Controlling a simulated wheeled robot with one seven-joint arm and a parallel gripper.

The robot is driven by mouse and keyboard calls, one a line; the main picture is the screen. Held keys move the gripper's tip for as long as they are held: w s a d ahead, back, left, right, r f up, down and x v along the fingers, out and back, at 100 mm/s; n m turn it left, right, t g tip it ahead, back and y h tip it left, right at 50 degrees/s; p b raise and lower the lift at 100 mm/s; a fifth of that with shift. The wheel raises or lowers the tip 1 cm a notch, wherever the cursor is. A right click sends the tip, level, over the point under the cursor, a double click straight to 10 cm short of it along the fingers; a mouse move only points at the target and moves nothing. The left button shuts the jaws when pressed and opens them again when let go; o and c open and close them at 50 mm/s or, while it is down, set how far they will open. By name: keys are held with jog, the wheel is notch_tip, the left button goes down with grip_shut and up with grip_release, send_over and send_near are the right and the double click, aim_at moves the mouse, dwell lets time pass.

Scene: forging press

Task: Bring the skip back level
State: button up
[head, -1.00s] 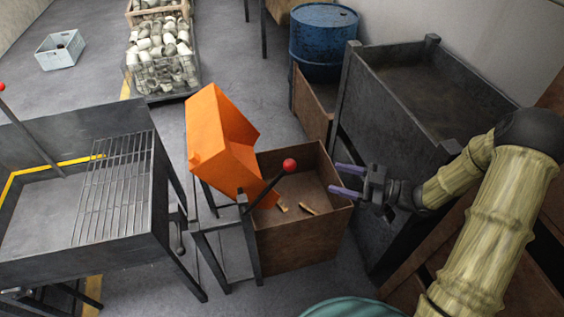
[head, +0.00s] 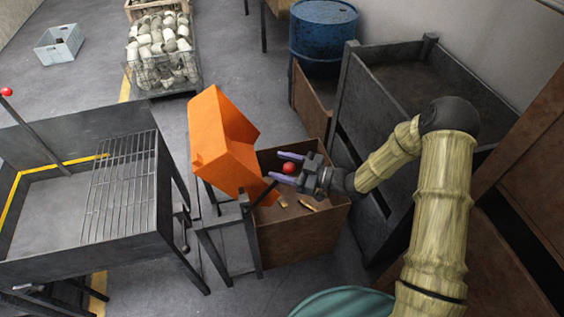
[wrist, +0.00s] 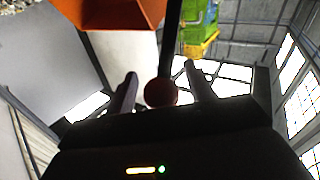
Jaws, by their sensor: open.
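The orange skip (head: 222,140) is tipped over on its dark stand (head: 228,240) in the head view, its lower lip over a brown bin. A lever with a red ball knob (head: 289,168) rises from the stand beside the skip. My gripper (head: 285,167) is open, and its two purple fingers reach around the knob from the right. In the wrist view the knob (wrist: 160,92) sits between the fingertips, with the dark lever rod behind it. I cannot tell whether a finger touches it. The orange skip (wrist: 117,12) also shows at the top of the wrist view.
The brown bin (head: 300,238) below my gripper holds a few small tan pieces. A tall dark metal bin (head: 372,185) stands close right of it. A grated metal table (head: 60,262) is at left. A blue drum (head: 323,35) stands behind.

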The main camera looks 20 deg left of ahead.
jog(key=shift+a, duration=0.15)
jog(key=shift+c, duration=0.4)
jog(key=c, duration=1.1)
jog(key=shift+r, duration=0.1)
